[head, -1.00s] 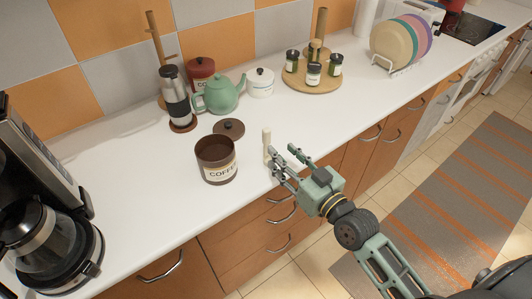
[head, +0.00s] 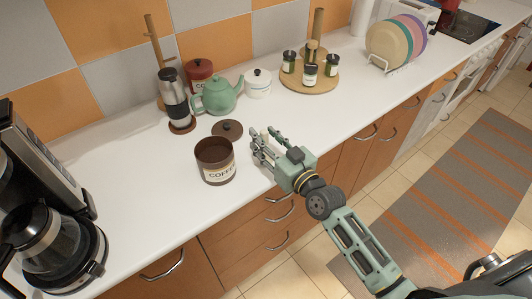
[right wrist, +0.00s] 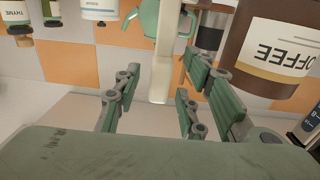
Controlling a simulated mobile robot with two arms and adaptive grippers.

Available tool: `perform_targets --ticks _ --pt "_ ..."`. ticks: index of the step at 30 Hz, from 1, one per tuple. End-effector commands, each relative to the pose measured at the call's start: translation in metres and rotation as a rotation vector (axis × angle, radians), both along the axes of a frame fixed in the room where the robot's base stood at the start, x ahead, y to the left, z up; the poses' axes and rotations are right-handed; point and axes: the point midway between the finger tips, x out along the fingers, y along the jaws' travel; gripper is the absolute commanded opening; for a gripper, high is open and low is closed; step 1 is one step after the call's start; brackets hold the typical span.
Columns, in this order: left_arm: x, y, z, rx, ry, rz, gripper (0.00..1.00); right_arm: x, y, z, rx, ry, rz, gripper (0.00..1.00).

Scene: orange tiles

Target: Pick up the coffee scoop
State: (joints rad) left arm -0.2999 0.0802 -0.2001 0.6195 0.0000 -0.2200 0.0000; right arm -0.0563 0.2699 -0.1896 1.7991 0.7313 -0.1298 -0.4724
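The coffee scoop (right wrist: 163,60) shows in the right wrist view as a pale cream upright piece, with its lower parts unclear. It is between the spread fingers of my right gripper (right wrist: 160,95), with gaps on both sides. In the head view my right gripper (head: 264,138) is over the counter's front part, right of the coffee canister, and its fingers mostly hide the scoop. The open brown coffee canister (head: 215,161) also shows in the right wrist view (right wrist: 270,50). My left gripper is not in view.
A brown lid (head: 227,129) lies behind the canister. A teapot (head: 217,96), a steel grinder (head: 174,98) and a wooden tray with jars (head: 298,80) stand farther back. A coffee maker (head: 50,215) is at left. The white counter (head: 130,165) has free room between.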

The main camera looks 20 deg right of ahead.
Motion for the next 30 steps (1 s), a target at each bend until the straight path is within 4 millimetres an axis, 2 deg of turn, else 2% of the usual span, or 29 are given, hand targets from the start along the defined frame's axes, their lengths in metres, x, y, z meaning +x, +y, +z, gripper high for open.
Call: perform_targets --ticks 1,12,23,30 --pt "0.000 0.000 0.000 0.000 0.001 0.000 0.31 0.000 0.000 0.000 0.000 0.000 0.000 0.31" --pt "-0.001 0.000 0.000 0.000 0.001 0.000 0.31 0.000 0.000 0.000 -0.001 0.000 0.000 0.00" --pt "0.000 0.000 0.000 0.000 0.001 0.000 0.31 0.000 0.000 0.002 0.000 -0.001 0.000 0.00" --pt "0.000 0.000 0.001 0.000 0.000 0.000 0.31 0.000 0.000 0.023 0.001 -0.005 -0.001 0.00"
